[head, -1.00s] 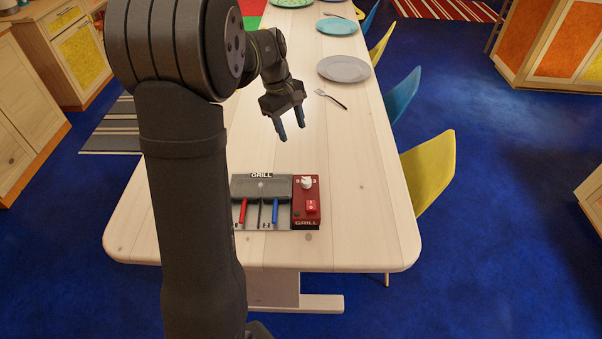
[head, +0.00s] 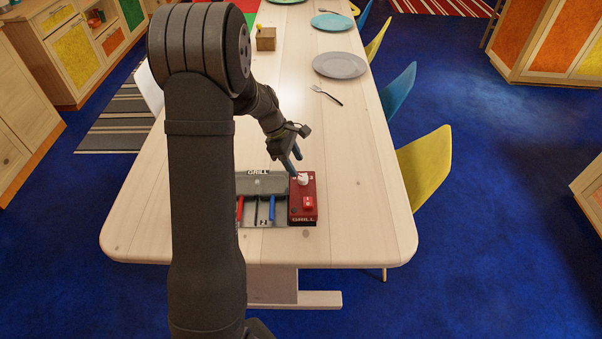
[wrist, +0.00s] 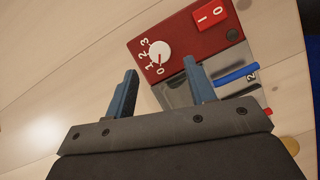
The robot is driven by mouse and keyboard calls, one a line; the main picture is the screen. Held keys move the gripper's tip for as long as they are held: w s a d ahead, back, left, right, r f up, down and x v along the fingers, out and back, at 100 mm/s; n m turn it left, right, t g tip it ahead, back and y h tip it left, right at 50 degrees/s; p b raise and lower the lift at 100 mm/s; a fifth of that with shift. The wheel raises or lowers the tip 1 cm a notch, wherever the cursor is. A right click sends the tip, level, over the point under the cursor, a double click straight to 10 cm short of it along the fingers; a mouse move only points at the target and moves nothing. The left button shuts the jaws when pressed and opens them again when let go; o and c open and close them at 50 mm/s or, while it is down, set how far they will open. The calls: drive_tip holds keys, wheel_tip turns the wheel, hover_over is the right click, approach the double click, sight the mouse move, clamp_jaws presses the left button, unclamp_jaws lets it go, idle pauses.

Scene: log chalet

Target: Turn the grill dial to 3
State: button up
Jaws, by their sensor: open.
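My gripper (head: 295,164) is open and empty, just above and behind the dial. In the wrist view its two blue fingers (wrist: 160,85) are apart, with the dial beyond and between them, not gripped.
A fork (head: 326,95), a grey plate (head: 340,65) and a small wooden box (head: 266,40) lie farther back. The table right of the box is clear.

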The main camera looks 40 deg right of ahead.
sight(303, 177)
drive_tip(key=shift+x, duration=2.75)
drive_tip(key=shift+w, duration=0.1)
drive_tip(key=c, duration=1)
